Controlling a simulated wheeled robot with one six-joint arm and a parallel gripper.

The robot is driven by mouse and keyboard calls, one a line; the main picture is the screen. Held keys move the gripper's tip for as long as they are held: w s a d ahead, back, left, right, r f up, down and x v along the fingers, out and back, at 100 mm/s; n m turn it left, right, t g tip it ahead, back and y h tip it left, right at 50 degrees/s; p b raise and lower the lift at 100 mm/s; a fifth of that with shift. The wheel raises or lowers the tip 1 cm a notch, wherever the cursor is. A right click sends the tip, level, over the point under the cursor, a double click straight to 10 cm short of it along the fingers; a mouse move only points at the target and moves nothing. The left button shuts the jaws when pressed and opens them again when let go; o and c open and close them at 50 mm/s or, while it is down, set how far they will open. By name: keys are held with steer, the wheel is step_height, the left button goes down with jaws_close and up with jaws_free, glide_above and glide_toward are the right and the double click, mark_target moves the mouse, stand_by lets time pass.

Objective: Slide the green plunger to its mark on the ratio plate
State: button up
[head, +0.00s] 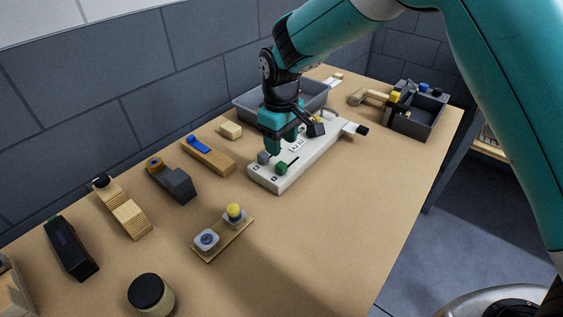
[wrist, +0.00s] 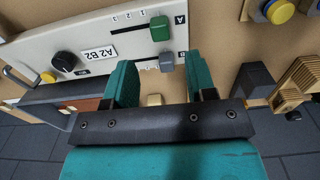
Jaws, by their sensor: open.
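The green plunger (wrist: 160,28) stands at the end of slot A beside the letter A on the white ratio plate (wrist: 60,28); the slot runs left from it in the wrist view. A grey plunger (wrist: 166,62) stands by the letter B. A card reading A2 B2 (wrist: 97,54) lies on the plate. In the head view the green plunger (head: 282,168) is at the plate's near end. My gripper (head: 281,148) is open and empty above the plate, close to the grey plunger. Its teal fingers (wrist: 158,78) are apart, with the green plunger beyond them.
A black knob (wrist: 65,62) is on the plate. A grey bin (head: 245,108) stands behind it, and a dark tool box (head: 425,128) stands at the far right. A board with two buttons (head: 222,240) lies nearer. Several tools line the wall side; the table's front right is clear.

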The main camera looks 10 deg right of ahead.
mark_target(281, 164)
step_height(281, 164, down, 8)
steer(key=shift+r+p, duration=0.1)
steer(key=shift+p, duration=0.4)
